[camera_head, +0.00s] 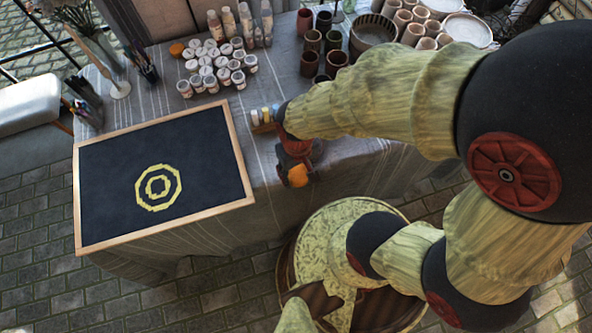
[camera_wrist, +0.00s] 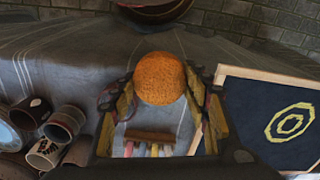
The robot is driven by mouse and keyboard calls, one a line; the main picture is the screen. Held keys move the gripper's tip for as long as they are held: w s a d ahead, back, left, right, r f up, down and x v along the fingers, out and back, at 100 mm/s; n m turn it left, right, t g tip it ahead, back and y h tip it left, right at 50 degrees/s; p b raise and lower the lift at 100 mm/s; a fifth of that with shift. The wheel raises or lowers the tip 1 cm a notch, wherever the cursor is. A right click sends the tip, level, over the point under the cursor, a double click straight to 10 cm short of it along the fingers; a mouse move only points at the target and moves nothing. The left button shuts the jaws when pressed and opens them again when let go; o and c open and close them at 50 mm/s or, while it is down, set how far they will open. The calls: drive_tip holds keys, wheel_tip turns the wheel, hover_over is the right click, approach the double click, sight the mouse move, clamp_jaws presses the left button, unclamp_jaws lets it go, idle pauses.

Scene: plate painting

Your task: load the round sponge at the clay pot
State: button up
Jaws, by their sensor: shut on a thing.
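The round sponge (camera_head: 298,176) is orange. It sits between the fingertips of my gripper (camera_head: 296,162), over the front edge of the cloth-covered table. In the wrist view the sponge (camera_wrist: 160,78) fills the gap between the two jaws, and my gripper (camera_wrist: 160,88) is shut on it. Several clay pots (camera_head: 312,41) stand at the back of the table, up and right of my gripper. I cannot tell which pot the task means. Some clay pots (camera_wrist: 62,123) also show at the lower left of the wrist view, apart from the sponge.
A wood-framed black board (camera_head: 115,165) with a yellow ring design lies on the left of the table. White-lidded jars (camera_head: 205,65) and bottles (camera_head: 229,20) stand behind it. A small rack (camera_wrist: 150,135) with coloured sticks shows beyond my jaws. Bare cloth (camera_head: 150,100) lies between jars and board.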

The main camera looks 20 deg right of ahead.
drive_tip(key=d+m+p, duration=0.1)
drive_tip(key=d, duration=0.1)
drive_tip(key=shift+d+r+p, duration=0.15)
drive_tip(key=shift+d+p, duration=0.15)
drive_tip(key=shift+p, duration=0.1)
drive_tip(key=shift+n, duration=0.5)
drive_tip(key=w+d+p, duration=0.1)
drive_tip(key=w+d, duration=0.1)
drive_tip(key=w, duration=0.2)
drive_tip(key=w+d+f+p, duration=0.1)
drive_tip(key=w+d, duration=0.1)
drive_tip(key=w, duration=0.2)
drive_tip(key=w+d+p, duration=0.1)
drive_tip(key=w+d, duration=0.1)
drive_tip(key=w, duration=0.2)
drive_tip(key=shift+w+d+f, duration=0.15)
drive_tip(key=shift+w+f, duration=0.15)
wheel_tip(320, 180, down, 6)
drive_tip(key=b, duration=0.4)
drive_tip(key=shift+r+b, duration=0.2)
drive_tip(key=shift+b, duration=0.15)
drive_tip(key=shift+f, duration=0.6)
wheel_tip(320, 180, up, 7)
drive_tip(key=p, duration=0.5)
idle(0.5)
